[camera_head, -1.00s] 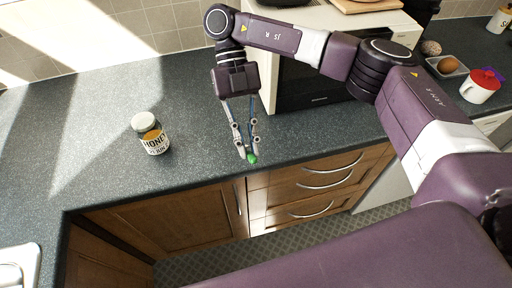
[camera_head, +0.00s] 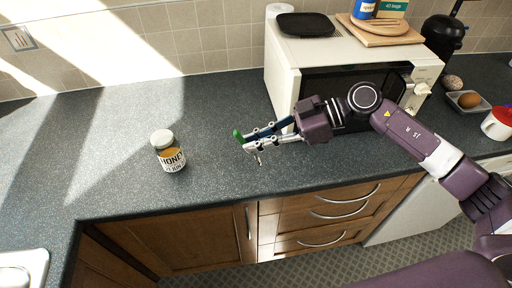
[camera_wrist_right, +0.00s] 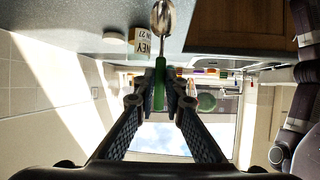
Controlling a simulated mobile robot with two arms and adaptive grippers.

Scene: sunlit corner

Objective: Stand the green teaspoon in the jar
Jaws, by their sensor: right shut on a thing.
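The honey jar (camera_head: 170,157) stands upright on the dark counter, left of my right gripper. My right gripper (camera_head: 244,141) points left, apart from the jar, shut on the green teaspoon (camera_head: 238,135). In the right wrist view the green handle (camera_wrist_right: 159,88) lies between the fingertips (camera_wrist_right: 160,82), with the metal bowl beyond. The bowl end appears to hang downward, tilted. My left gripper is not in view.
A white microwave (camera_head: 283,85) stands behind the right gripper, with a board (camera_head: 360,38) on top. A sink (camera_head: 22,268) is at lower left.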

